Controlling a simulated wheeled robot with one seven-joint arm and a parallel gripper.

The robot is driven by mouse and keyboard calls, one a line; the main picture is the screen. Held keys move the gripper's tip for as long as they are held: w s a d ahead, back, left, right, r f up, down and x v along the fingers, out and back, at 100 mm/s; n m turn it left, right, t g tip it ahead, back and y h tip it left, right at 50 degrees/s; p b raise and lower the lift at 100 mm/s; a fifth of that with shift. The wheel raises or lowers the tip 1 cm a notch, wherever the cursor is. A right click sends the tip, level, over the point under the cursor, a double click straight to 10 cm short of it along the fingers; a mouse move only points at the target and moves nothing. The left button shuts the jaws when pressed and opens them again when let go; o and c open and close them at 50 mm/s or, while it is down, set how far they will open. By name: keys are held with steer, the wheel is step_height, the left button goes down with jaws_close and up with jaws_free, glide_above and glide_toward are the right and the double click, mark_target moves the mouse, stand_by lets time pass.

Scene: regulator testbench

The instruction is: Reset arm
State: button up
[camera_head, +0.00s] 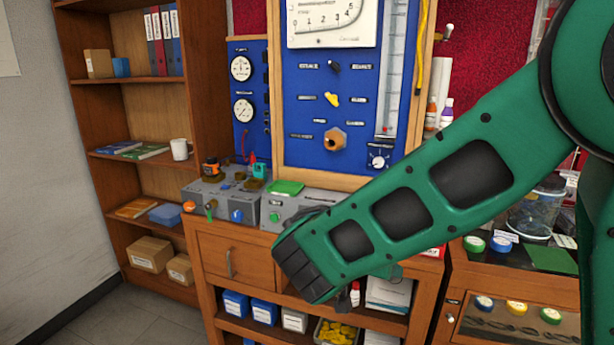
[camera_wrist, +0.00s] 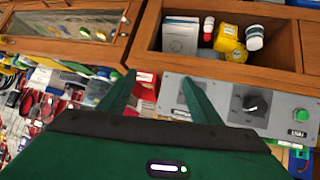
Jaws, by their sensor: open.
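My green arm (camera_head: 475,185) crosses the head view from the upper right down to the lower middle. Its dark ribbed joint is in front of the wooden bench. My gripper is mostly hidden behind the arm in that view. In the wrist view my gripper (camera_wrist: 157,77) shows two green fingers standing well apart, with nothing held between them. Beyond the right finger is a grey control panel (camera_wrist: 222,92) with a black knob (camera_wrist: 256,103) and a green button (camera_wrist: 300,113).
The blue regulator board (camera_head: 310,115) with gauges stands behind the bench. Grey control boxes (camera_head: 225,198) sit on the bench top. A wooden shelf (camera_head: 130,80) is at left. In the wrist view, an open wooden compartment (camera_wrist: 285,38) holds bottles and a white box. Floor shows at lower left.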

steer(key=s+d+m+g+y, duration=0.1)
steer(key=s+d+g, duration=0.3)
steer(key=d, duration=0.6)
steer(key=s+d+g+y, duration=0.1)
steer(key=s+d+g, duration=0.1)
steer(key=s+d, duration=0.6)
steer(key=s+d+y, duration=0.2)
steer(key=s+d, duration=0.1)
steer(key=s, duration=0.5)
steer(key=s+d+g+y, duration=0.1)
steer(key=s+d+y, duration=0.1)
steer(key=s, duration=0.6)
steer(key=shift+s+d+n+g+y, duration=0.2)
steer(key=shift+d+n+g+y, duration=0.15)
steer(key=shift+d, duration=0.55)
steer(key=shift+w+f, duration=0.1)
steer(key=shift+f, duration=0.05)
steer(key=shift+w+f, duration=0.2)
steer(key=shift+w, duration=0.3)
